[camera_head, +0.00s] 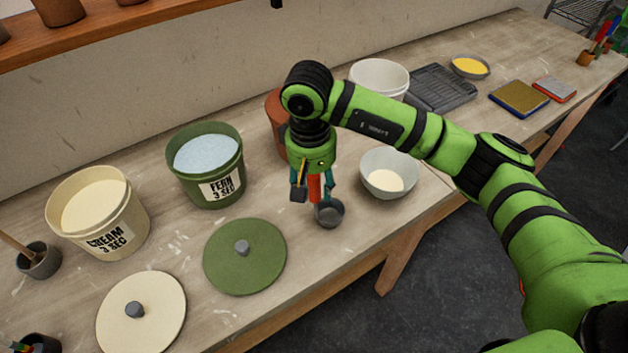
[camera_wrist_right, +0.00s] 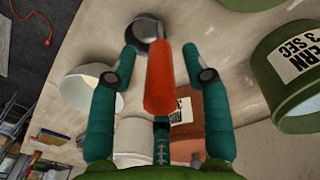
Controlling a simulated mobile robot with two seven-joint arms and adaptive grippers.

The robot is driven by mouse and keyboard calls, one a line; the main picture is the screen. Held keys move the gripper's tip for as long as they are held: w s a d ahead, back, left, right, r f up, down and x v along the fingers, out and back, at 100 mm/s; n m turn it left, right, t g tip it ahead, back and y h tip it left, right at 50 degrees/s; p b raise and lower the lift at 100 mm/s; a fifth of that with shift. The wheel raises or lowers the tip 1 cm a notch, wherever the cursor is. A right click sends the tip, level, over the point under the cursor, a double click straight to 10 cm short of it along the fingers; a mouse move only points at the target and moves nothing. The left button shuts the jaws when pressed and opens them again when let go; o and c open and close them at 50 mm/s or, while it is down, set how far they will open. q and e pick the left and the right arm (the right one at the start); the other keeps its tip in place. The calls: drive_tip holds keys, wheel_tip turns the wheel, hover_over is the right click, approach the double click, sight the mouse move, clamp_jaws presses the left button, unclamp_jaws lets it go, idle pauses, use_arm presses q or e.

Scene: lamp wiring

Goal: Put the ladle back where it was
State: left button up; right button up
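The ladle has an orange-red handle (camera_head: 315,188) standing up and a small grey bowl (camera_head: 329,213) at its lower end, at the table's front edge. In the right wrist view the handle (camera_wrist_right: 160,80) lies between my fingers, with the grey bowl (camera_wrist_right: 139,30) beyond it. My right gripper (camera_head: 313,190) points down over the ladle. Its teal fingers (camera_wrist_right: 160,50) are spread around the handle, with gaps on both sides. I cannot tell whether the bowl rests on the table. My left gripper is not in view.
A white bowl (camera_head: 386,185) with cream contents stands close right of the ladle. A green lid (camera_head: 262,272) lies left of it. The FERN bucket (camera_head: 222,190), the CREAM bucket (camera_head: 136,215) and a terracotta pot (camera_head: 273,106) stand behind. A cream lid (camera_head: 160,325) lies front left.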

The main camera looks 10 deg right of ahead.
drive_tip(key=shift+r, duration=0.15)
drive_tip(key=r+b, duration=0.1)
drive_tip(key=r, duration=0.2)
drive_tip(key=r+b, duration=0.1)
drive_tip(key=r, duration=0.3)
drive_tip(key=r+b, duration=0.1)
drive_tip(key=r, duration=0.2)
drive_tip(key=shift+a+r, duration=0.3)
drive_tip(key=shift+r, duration=0.1)
drive_tip(key=shift+s+r+b, duration=0.1)
drive_tip(key=shift+r+b, duration=0.2)
drive_tip(key=shift+r, duration=0.35)
